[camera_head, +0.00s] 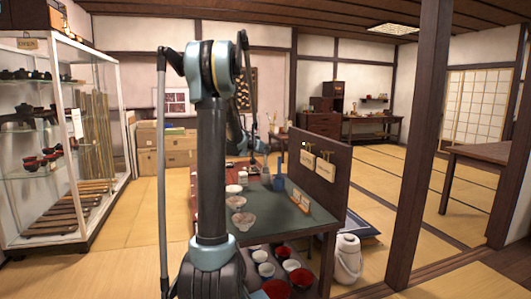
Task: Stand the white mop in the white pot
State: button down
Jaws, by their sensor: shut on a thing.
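My gripper (258,147) is small in this view, beyond my upright arm, above the far part of the green-topped table (290,222). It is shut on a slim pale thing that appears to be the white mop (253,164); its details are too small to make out. A small white container (243,178) stands on the table near and below the gripper and may be the white pot. I cannot tell whether the mop touches it. My arm hides the table's left part.
A blue long-necked vessel (279,176) and patterned bowls (243,220) stand on the table. A dark upright panel (322,178) edges its right side. A white jug (347,258) stands on the floor at right. A glass cabinet (65,140) is at left; a wooden post (422,150) is at right.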

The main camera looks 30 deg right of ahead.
jog(key=c, duration=1.5)
grip_release()
jog(key=shift+a, duration=0.15)
jog(key=v, duration=1.1)
jog(key=shift+s+a+r, duration=0.15)
jog(key=shift+a, duration=0.2)
